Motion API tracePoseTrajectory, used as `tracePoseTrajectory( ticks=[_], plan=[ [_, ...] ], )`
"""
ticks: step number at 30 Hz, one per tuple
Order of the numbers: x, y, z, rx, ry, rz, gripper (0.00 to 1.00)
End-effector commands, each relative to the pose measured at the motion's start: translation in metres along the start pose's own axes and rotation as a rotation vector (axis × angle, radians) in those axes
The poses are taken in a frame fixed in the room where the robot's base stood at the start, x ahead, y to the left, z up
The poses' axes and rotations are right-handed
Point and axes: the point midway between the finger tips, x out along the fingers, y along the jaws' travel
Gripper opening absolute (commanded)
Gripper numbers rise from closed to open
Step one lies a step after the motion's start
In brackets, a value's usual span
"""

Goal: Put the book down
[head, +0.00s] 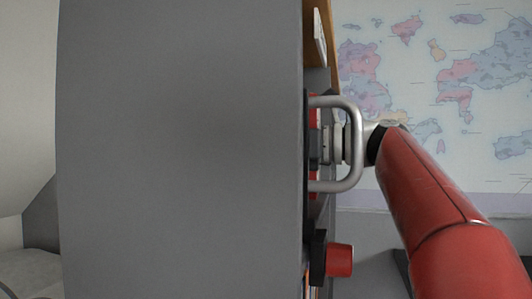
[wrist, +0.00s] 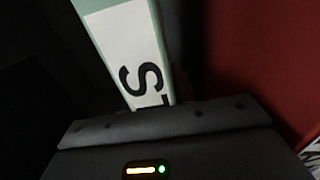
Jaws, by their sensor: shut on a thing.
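The book (wrist: 128,45) shows in the wrist view as a slim white and pale green piece with large dark letters, the first an S. It runs up from the dark body of my gripper (wrist: 165,118), tilted slightly. My gripper is shut on it, though the fingertips are lost in shadow. In the head view my red arm reaches in from the lower right to my gripper (head: 316,145), beside a large grey panel. The panel hides the fingertips, and I cannot make out the book there.
The grey panel (head: 180,150) fills the left and middle of the head view. A narrow wooden surface (head: 318,45) shows past its right edge. A wall map (head: 460,75) hangs behind my arm. A red surface (wrist: 260,60) stands close at the right in the wrist view.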

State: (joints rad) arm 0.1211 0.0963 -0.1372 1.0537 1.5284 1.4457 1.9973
Motion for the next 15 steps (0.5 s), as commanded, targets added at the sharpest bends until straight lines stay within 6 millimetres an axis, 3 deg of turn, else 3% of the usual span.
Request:
tracePoseTrajectory(
  ticks=[10,11,15],
  plan=[
    [-0.0006,0.0010,-0.0013,-0.001,-0.002,0.000,0.00],
    [-0.0005,0.0006,-0.0021,-0.001,-0.001,0.000,0.28],
    [-0.0005,0.0006,-0.0015,-0.001,-0.001,0.000,0.47]
  ],
)
